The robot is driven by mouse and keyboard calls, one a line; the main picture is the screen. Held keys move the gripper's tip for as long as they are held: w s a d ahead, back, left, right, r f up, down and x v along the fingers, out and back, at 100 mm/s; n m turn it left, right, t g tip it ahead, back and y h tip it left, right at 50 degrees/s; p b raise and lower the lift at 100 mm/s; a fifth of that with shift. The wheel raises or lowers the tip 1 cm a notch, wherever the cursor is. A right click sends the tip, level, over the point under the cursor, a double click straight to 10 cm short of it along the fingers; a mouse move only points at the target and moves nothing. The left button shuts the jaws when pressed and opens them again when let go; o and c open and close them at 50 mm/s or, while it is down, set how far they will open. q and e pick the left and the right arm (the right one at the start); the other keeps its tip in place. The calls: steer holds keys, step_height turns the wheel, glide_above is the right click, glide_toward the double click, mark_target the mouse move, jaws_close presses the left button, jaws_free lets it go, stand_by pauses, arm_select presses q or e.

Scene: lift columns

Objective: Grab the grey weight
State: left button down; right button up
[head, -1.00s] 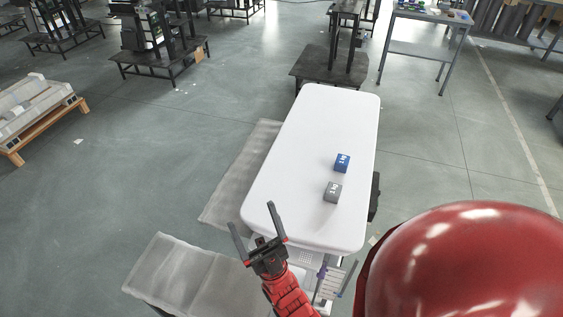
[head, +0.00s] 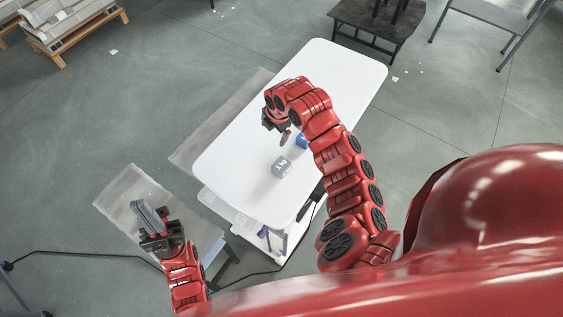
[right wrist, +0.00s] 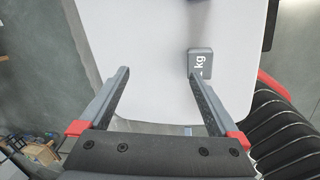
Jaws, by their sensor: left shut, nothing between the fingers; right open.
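The grey weight (head: 282,167) is a small block with white lettering on the white table. In the right wrist view the grey weight (right wrist: 201,61) lies beyond the tip of the right-hand finger, off to the right of the gap. My right gripper (head: 286,134) hangs over the table beside the weights, partly hidden by its own wrist. In the right wrist view, my right gripper (right wrist: 160,74) has its fingers wide apart with nothing between them. My left gripper (head: 149,216) is shut and empty, off the table at the lower left.
A blue weight (head: 302,142) stands just behind the grey one, partly covered by my right arm. The white table (head: 235,150) is otherwise clear. A grey low bench (head: 130,190) lies under my left gripper. A black cable (head: 80,252) runs across the floor.

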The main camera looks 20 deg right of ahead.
mark_target(281, 164)
steer(key=s+r+n+g, duration=0.2)
steer(key=s+g, duration=0.1)
steer(key=s, duration=0.2)
steer(key=shift+h, duration=0.3)
steer(key=f+b, duration=0.1)
steer(key=f, duration=0.2)
steer(key=f+b, duration=0.2)
steer(key=f, duration=0.2)
steer(key=f+b, duration=0.2)
steer(key=f, duration=0.2)
steer(key=shift+s+d, duration=0.1)
steer(key=shift+d, duration=0.2)
steer(key=shift+f, duration=0.3)
step_height(281, 164, down, 4)
steer(key=shift+d+r+p, duration=0.15)
steer(key=shift+r+p, duration=0.1)
steer(key=shift+p, duration=0.85)
steer(key=shift+f, duration=0.5)
jaws_close()
